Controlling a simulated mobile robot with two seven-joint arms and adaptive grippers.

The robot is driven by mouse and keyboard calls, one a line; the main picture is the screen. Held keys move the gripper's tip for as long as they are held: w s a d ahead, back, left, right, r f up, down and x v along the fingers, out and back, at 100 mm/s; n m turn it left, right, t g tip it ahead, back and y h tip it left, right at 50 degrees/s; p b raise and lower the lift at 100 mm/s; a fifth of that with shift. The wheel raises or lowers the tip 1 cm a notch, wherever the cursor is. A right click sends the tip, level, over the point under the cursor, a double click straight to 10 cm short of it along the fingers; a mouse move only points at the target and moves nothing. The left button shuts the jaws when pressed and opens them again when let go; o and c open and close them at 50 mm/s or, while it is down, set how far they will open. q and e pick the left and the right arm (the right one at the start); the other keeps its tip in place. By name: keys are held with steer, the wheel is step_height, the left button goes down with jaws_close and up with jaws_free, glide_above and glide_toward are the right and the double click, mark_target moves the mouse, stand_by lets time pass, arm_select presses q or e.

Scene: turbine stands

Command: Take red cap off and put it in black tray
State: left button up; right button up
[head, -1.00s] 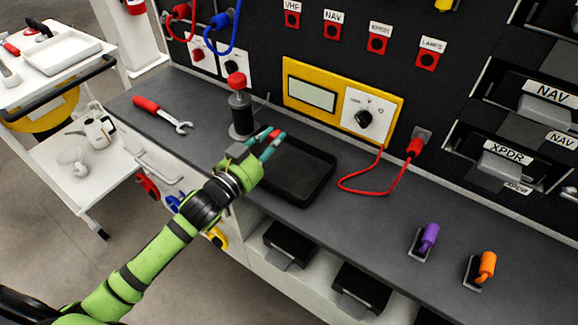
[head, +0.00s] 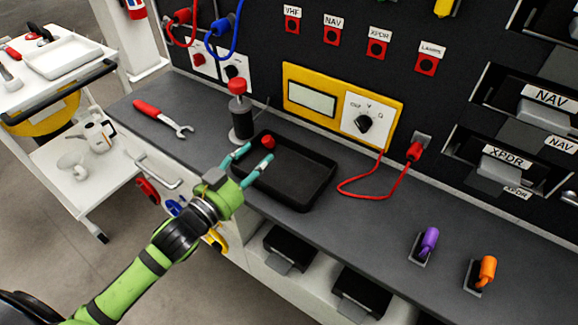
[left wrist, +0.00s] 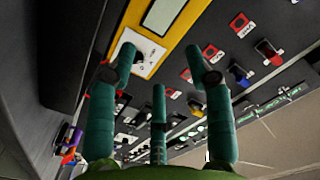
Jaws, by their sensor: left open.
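A small red cap (head: 267,142) lies in the far left corner of the black tray (head: 292,178) on the grey bench. A dark grey cylinder (head: 241,118) with a red top (head: 237,86) stands upright behind the tray's left end. In the left wrist view the gripper's fingers (left wrist: 166,75) are spread with nothing between them; cap and tray are not seen there. My right gripper is not in view.
A red-handled wrench (head: 162,115) lies left of the cylinder. A yellow meter (head: 340,103) is on the panel behind the tray, and a red cable (head: 345,188) loops to the tray's right. The bench between the cable and the purple plug (head: 429,238) is clear.

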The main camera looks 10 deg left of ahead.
arm_select(q)
steer(key=shift+v, duration=2.95)
